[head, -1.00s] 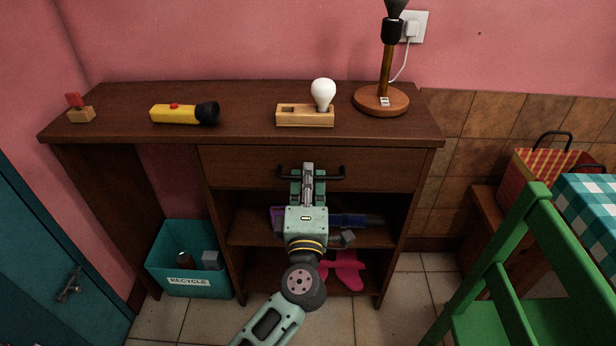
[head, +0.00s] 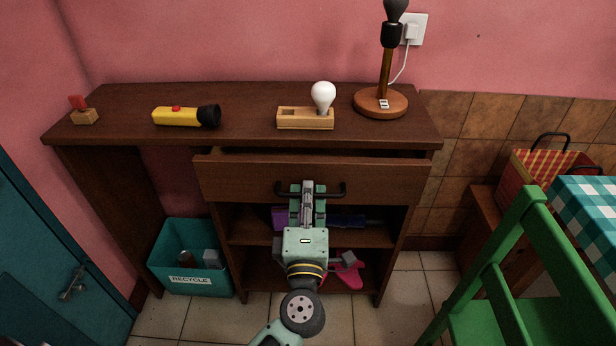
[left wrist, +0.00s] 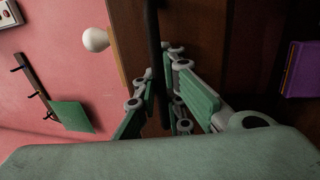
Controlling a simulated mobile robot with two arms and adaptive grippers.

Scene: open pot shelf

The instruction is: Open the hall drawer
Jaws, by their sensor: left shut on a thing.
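The hall drawer (head: 240,181) is the wide brown drawer under the cabinet top. It stands partly out, with a dark gap above its front. Its black bar handle (head: 333,190) runs across the middle of the front. My left gripper (head: 308,187) is shut on the handle at its middle. In the left wrist view the handle (left wrist: 153,45) runs down between the fingers of the gripper (left wrist: 163,90). The drawer's inside is almost wholly hidden. My right gripper is in neither view.
On the cabinet top (head: 250,100) are a yellow flashlight (head: 178,116), a wooden holder (head: 303,119) with a white bulb (head: 323,95), and a lamp (head: 381,102). A teal recycle bin (head: 190,280) stands below left. A green chair (head: 500,255) stands at right.

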